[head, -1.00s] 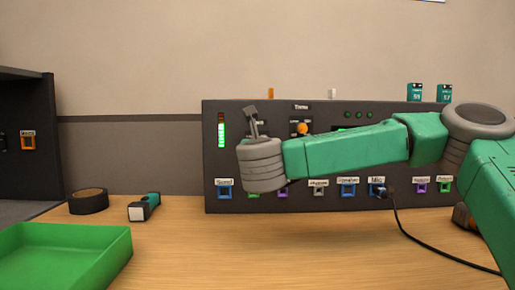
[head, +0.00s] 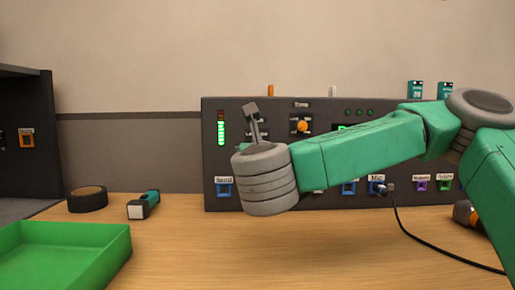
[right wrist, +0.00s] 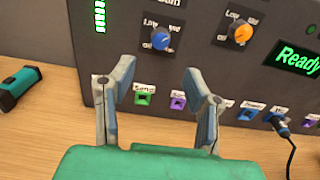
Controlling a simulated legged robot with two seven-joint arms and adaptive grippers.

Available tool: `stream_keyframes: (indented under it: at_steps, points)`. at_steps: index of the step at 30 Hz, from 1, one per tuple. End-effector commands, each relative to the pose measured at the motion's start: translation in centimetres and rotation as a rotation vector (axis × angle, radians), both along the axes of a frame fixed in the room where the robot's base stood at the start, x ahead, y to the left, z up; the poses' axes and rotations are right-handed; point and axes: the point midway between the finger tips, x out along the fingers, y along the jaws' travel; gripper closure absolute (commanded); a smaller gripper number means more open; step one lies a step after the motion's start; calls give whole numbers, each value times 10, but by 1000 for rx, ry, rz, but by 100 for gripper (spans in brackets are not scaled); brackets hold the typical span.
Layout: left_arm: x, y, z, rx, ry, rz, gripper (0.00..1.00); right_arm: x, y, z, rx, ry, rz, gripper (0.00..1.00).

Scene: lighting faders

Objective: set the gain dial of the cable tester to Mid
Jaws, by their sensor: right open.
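The cable tester (head: 400,150) is a dark upright panel at the back of the table. In the right wrist view its blue dial (right wrist: 160,40) sits under a cut-off label ending in "in". The small position labels around it are partly blurred, and I cannot tell its setting. In the head view my right gripper and wrist cover that area. An orange dial (head: 302,126) is to its right, under "Tone", and also shows in the right wrist view (right wrist: 242,34). My right gripper (right wrist: 158,80) is open and empty, in front of and below the blue dial. It shows in the head view (head: 252,112).
A row of coloured ports runs along the panel's bottom; a black cable is plugged in at "Mic" (head: 380,187). The green tray (head: 65,238), a tape roll (head: 87,198) and a teal-and-black tool (head: 144,205) lie left. The front middle of the table is clear.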

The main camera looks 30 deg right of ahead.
Motion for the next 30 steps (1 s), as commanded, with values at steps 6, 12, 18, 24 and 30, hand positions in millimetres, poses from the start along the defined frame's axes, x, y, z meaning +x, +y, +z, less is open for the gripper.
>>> stream_keyframes:
  at_steps: [6,12,18,24,30]
  points:
    - [0,0,0,0,0,0,52,-23,14,0,1,-1,1,57]
    - [0,0,0,0,0,0,52,-27,16,-1,1,0,-1,57]
    - [2,0,-1,0,1,0,52,-27,16,-1,1,0,-1,57]
    - [2,0,0,0,2,0,52,-27,16,-1,1,1,-1,57]
    - [1,0,26,0,2,0,52,-27,16,27,1,-1,-1,57]
